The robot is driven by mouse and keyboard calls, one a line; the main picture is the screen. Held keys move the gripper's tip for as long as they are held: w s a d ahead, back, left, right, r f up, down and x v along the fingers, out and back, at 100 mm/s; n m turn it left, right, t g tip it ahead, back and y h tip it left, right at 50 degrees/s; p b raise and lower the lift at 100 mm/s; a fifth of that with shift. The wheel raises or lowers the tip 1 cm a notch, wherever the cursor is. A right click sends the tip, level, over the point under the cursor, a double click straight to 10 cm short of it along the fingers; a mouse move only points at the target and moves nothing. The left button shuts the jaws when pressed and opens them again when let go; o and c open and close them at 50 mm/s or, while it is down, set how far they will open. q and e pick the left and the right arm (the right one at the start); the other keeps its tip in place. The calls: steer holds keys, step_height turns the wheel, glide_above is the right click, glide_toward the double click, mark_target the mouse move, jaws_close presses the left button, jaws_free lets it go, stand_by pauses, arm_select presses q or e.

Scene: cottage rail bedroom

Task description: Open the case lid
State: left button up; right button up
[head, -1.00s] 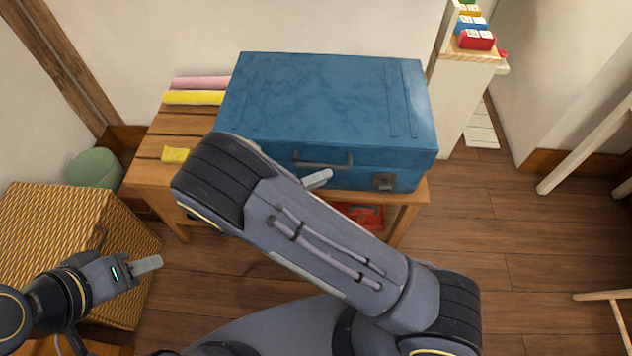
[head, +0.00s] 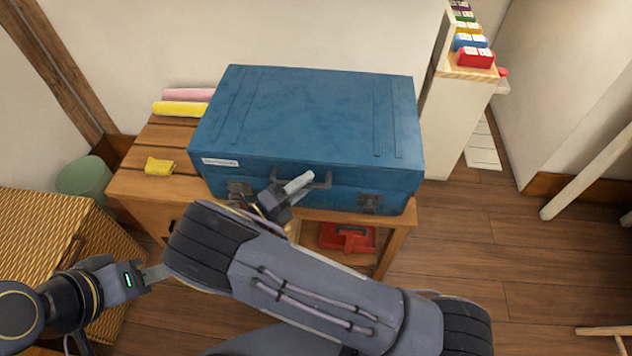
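The blue case (head: 310,115) lies flat on a wooden slatted bench with its lid closed. Its front has a dark handle (head: 327,180), a left latch (head: 239,190), a right latch (head: 370,203) and a small white label (head: 220,162). My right gripper (head: 298,184) is in front of the case, overlapping the left part of the handle in the picture. I cannot tell whether it touches the case, and its finger gap does not show.
The wooden bench (head: 150,190) also holds a yellow cloth (head: 159,166) and pink (head: 188,95) and yellow rolls (head: 180,108). A red object (head: 347,237) sits below. A wicker basket (head: 40,230) and a green bin (head: 85,177) stand left. A pale shelf unit (head: 455,120) stands right.

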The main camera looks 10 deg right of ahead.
jaws_close()
stand_by(0.3)
steer(key=shift+r, duration=0.1)
steer(key=w+d+r+n+y+p, duration=0.1)
steer(key=w+r+p, duration=0.2)
steer(key=r+p, duration=0.4)
steer(key=w+d+r+n+y+p, duration=0.1)
steer(key=w+r+p, duration=0.2)
steer(key=r+p, duration=0.4)
steer(key=w+d+r+n+g+p, duration=0.1)
steer(key=w+r+p, duration=0.2)
steer(key=r+p, duration=0.5)
steer(key=shift+w+r+y, duration=0.3)
steer(key=shift+w+y, duration=0.05)
steer(key=shift+y, duration=0.05)
